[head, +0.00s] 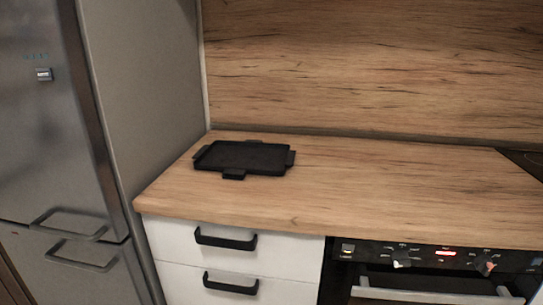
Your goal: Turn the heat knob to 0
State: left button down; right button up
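A black oven control panel (425,257) is at the lower right of the head view, below the front edge of the worktop. It carries two knobs, a left knob (402,259) and a right knob (486,265), with small white markings around them. A lit red display (445,252) sits between them. The markings are too small to read, so I cannot tell which knob is the heat knob or where it points. Neither of my grippers is in view.
A wooden worktop (370,190) runs above the oven, with a black griddle tray (245,158) at its left. White drawers (190,262) with black handles are left of the oven. The oven door handle (430,297) juts out below the panel. A steel fridge (45,130) stands at the left.

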aim_at(484, 264)
jog(key=z, duration=1.35)
